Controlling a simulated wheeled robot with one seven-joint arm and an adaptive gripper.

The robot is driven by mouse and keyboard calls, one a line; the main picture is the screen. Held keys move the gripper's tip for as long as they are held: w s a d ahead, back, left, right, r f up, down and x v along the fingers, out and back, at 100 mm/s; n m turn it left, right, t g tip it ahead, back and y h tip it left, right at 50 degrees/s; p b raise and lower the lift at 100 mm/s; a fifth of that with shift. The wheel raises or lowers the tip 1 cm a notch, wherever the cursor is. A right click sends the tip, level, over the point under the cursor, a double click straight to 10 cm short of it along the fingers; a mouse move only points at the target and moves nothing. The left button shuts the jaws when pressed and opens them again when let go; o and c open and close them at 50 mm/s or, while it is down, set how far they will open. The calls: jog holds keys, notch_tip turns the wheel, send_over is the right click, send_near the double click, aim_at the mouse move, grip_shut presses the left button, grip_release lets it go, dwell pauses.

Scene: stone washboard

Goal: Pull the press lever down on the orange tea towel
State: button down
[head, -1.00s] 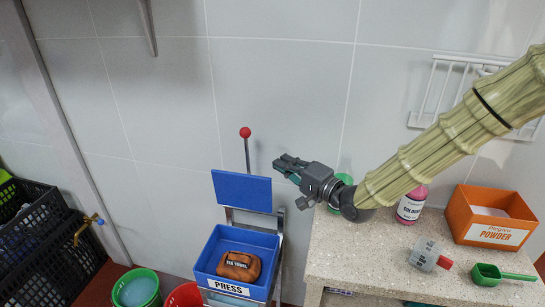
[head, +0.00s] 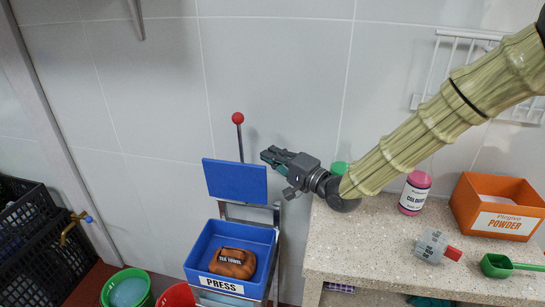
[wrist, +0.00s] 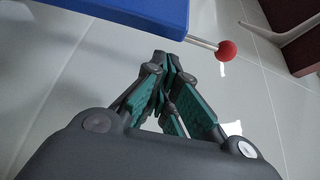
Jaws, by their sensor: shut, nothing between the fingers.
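The press lever is a thin metal rod with a red ball knob (head: 238,118), standing upright behind the blue press plate (head: 235,181). The orange-brown tea towel (head: 233,263) lies folded in the blue press tray (head: 203,252) below the raised plate. My gripper (head: 268,153) is shut and empty, just right of the lever and slightly lower than the knob, apart from it. In the wrist view, the shut fingertips (wrist: 168,62) point toward the wall. The red knob (wrist: 226,50) is to their right and the blue plate (wrist: 125,12) lies across the top left.
A stone counter (head: 370,255) at the right holds a pink bottle (head: 414,193), an orange powder box (head: 495,205), a grey block (head: 432,246) and a green scoop (head: 497,266). Green (head: 127,290) and red (head: 177,296) buckets and black crates (head: 35,240) stand at the left.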

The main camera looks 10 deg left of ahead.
jog(key=x, duration=0.7)
jog(key=shift+a, duration=0.15)
